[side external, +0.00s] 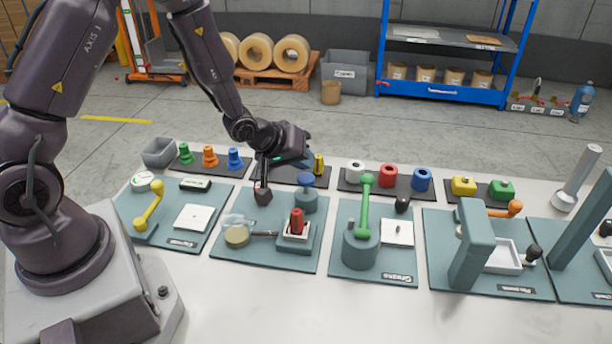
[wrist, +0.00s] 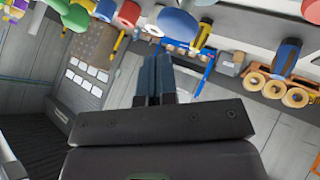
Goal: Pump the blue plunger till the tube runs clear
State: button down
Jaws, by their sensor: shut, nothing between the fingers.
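The blue plunger (side external: 306,181) is a dark blue knob on top of a teal cylinder (side external: 305,200), at the back right of the second teal board. My gripper (side external: 263,196) points down to the left of the plunger, apart from it, above the back left of the same board. Its fingers are shut and empty; they also show together in the wrist view (wrist: 155,62). A clear, rounded part sits over a tan-topped pot (side external: 237,237) at the board's left. I cannot tell the tube or its contents clearly.
A red handle (side external: 297,221) stands on a white block in front of the plunger. A green lever (side external: 367,200) rises on the board to the right, and a yellow lever (side external: 152,205) on the board to the left. Coloured plugs and rolls stand behind.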

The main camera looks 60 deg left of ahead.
aim_at(308, 175)
jog(key=shift+f, duration=0.1)
dwell(0.3)
jog(key=shift+f, duration=0.3)
jog(key=shift+f, duration=1.3)
dwell(1.0)
jog(key=shift+r, duration=1.7)
jog(key=shift+r, duration=2.55)
